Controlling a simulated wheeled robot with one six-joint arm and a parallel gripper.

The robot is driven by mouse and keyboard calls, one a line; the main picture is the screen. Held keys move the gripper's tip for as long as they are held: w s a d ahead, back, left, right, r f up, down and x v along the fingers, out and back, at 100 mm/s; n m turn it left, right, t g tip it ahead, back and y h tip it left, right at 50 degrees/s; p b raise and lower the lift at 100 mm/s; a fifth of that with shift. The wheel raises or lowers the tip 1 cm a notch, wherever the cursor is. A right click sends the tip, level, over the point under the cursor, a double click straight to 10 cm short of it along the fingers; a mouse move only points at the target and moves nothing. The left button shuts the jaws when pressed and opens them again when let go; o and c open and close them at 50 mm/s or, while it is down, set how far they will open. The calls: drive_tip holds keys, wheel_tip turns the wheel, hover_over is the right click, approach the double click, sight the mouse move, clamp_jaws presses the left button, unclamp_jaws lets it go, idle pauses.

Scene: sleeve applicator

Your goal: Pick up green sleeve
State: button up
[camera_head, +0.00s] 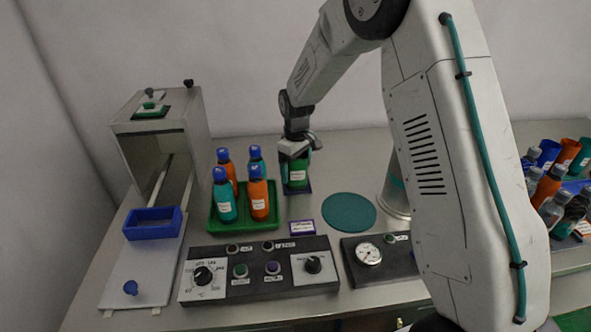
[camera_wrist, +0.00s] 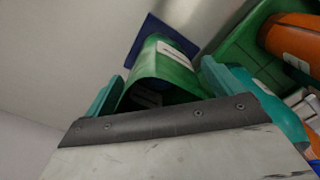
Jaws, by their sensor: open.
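The green sleeve (camera_head: 297,179) stands upright on a small dark blue base, just right of the green tray, with a white label on its side. In the wrist view the green sleeve (camera_wrist: 165,75) shows its open end and pale label. My gripper (camera_head: 295,155) is right over and around the sleeve, coming from above. In the wrist view its two teal fingers (camera_wrist: 165,88) are spread, one on each side of the sleeve. Whether either finger touches the sleeve I cannot tell.
Close on the left, a green tray (camera_head: 247,224) holds orange and teal bottles with blue caps. A teal round mat (camera_head: 349,212) lies to the right. A control panel (camera_head: 262,271) is in front; a grey cabinet with a blue bin (camera_head: 152,224) stands left.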

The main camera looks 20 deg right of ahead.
drive_tip(key=c, duration=1)
drive_tip(key=shift+c, duration=0.2)
drive_tip(key=shift+r, duration=0.15)
wheel_tip(320, 180, up, 10)
drive_tip(key=shift+r, duration=0.2)
